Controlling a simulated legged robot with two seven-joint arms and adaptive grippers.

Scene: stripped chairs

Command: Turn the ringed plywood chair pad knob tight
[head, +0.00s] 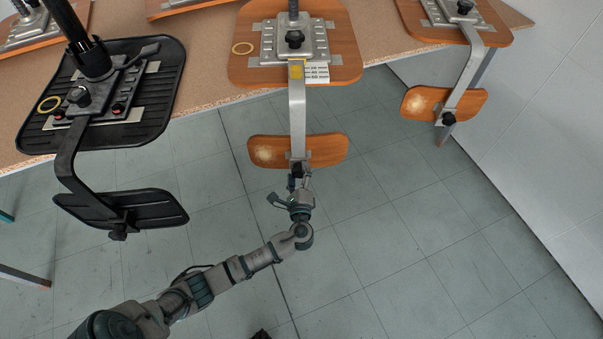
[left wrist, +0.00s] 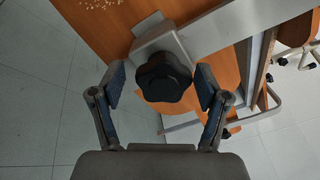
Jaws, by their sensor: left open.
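The black lobed pad knob (left wrist: 163,78) sits at the bar's end in the left wrist view. In the head view my left gripper (head: 297,178) is just below this pad and partly hides the knob. In the wrist view my left gripper's open fingers (left wrist: 160,88) stand on either side of the knob, with gaps visible.
Another plywood chair (head: 415,103) hangs over the edge at the right. The tabletop (head: 205,80) ends behind the hanging pads. The tiled floor (head: 400,240) is mostly clear; a white wall (head: 550,130) stands right.

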